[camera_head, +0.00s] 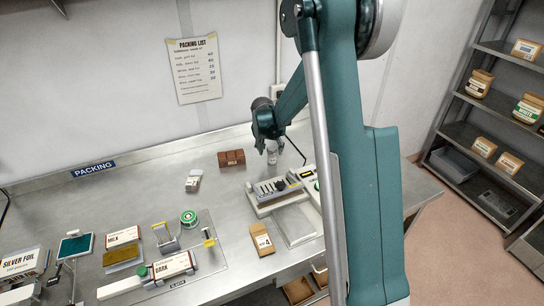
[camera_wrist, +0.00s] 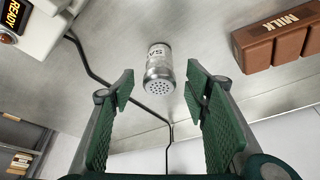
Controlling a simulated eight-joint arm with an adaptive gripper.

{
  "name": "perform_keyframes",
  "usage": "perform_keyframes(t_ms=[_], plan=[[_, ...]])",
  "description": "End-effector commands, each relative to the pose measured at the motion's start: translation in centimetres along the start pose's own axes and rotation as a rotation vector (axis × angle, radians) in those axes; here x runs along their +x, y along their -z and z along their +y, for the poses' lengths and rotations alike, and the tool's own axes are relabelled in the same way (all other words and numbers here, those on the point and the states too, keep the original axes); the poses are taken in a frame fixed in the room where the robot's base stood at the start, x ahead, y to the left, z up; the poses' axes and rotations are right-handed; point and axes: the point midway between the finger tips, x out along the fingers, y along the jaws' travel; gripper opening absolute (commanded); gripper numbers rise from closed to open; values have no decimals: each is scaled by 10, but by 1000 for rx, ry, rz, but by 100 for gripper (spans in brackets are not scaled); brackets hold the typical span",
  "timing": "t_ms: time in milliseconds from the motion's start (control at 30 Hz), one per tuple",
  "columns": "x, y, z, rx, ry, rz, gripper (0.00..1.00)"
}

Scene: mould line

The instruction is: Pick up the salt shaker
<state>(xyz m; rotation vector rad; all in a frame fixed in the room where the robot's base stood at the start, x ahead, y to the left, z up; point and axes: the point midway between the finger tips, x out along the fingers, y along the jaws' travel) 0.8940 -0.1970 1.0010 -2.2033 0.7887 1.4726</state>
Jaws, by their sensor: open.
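The salt shaker (camera_wrist: 159,68) is a small clear jar with a perforated metal cap and a label of which "SA" shows. In the wrist view it stands between and just beyond the two green finger pads of my gripper (camera_wrist: 160,108), with clear gaps on both sides. My gripper is open and empty. In the head view the shaker (camera_head: 272,153) shows small, at the back of the bench beside my gripper (camera_head: 268,138). Part of it there is hard to make out.
A brown MILK chocolate block (camera_wrist: 283,38) lies to the right in the wrist view. A black cable (camera_wrist: 95,72) runs across the bench near the shaker. A machine (camera_head: 272,192) stands in front of it. The bench left of the block (camera_head: 231,158) is mostly clear.

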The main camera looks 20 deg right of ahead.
Motion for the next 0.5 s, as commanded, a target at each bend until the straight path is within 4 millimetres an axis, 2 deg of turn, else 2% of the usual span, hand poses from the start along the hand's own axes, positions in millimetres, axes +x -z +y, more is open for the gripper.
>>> perform_keyframes(t_ms=[500], plan=[[6, 0, 0, 0, 0, 0, 46]])
